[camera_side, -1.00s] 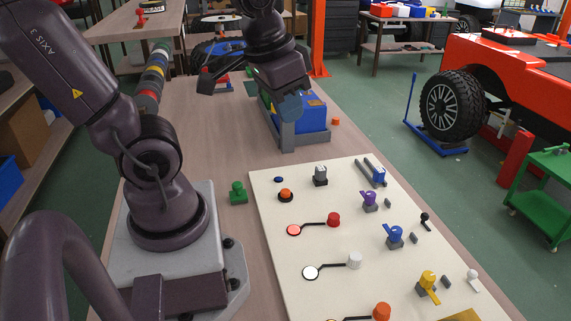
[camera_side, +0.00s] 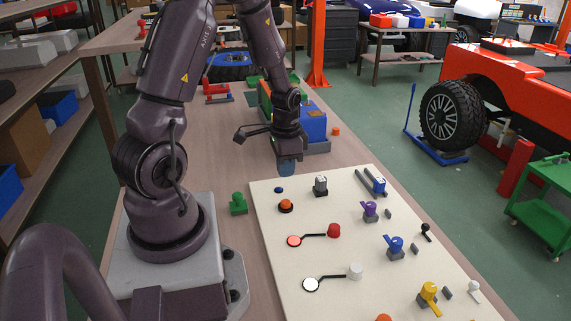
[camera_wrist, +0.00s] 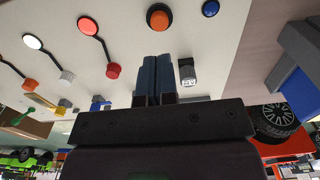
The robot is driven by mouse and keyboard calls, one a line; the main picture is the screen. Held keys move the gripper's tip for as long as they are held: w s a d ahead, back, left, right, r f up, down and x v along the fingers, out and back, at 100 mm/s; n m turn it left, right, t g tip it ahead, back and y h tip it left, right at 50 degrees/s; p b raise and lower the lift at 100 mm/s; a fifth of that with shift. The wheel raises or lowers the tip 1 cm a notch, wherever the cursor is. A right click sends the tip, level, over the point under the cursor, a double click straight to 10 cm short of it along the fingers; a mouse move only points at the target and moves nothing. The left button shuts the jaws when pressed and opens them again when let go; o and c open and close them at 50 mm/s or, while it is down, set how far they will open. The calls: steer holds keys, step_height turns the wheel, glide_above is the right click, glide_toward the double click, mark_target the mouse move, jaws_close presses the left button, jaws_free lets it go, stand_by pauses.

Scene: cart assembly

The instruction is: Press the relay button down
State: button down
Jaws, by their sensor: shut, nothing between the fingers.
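My gripper (camera_side: 286,169) is shut and empty, pointing down just above the far left edge of the cream board (camera_side: 290,262). Its blue fingers (camera_wrist: 154,76) are together in the wrist view. An orange domed button in a black ring (camera_side: 286,205) sits on the board, nearer the camera than my gripper; it also shows in the wrist view (camera_wrist: 158,18). A flat blue disc (camera_side: 279,190) lies between it and my gripper. A small grey block with a pale top (camera_side: 320,186) stands to the right, and shows beside my fingers (camera_wrist: 187,72). No label tells which is the relay button.
Red (camera_side: 334,230) and white (camera_side: 355,271) knobs, purple (camera_side: 370,209), blue (camera_side: 395,246) and yellow (camera_side: 428,293) levers stand on the board. A green piece (camera_side: 238,203) stands left of it. A blue box (camera_side: 313,122) is behind my gripper.

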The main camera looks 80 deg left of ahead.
mark_target(286, 202)
steer(key=shift+f, duration=3.7)
steer(key=shift+f, duration=0.1)
steer(key=shift+f, duration=0.55)
steer(key=shift+r, duration=2.75)
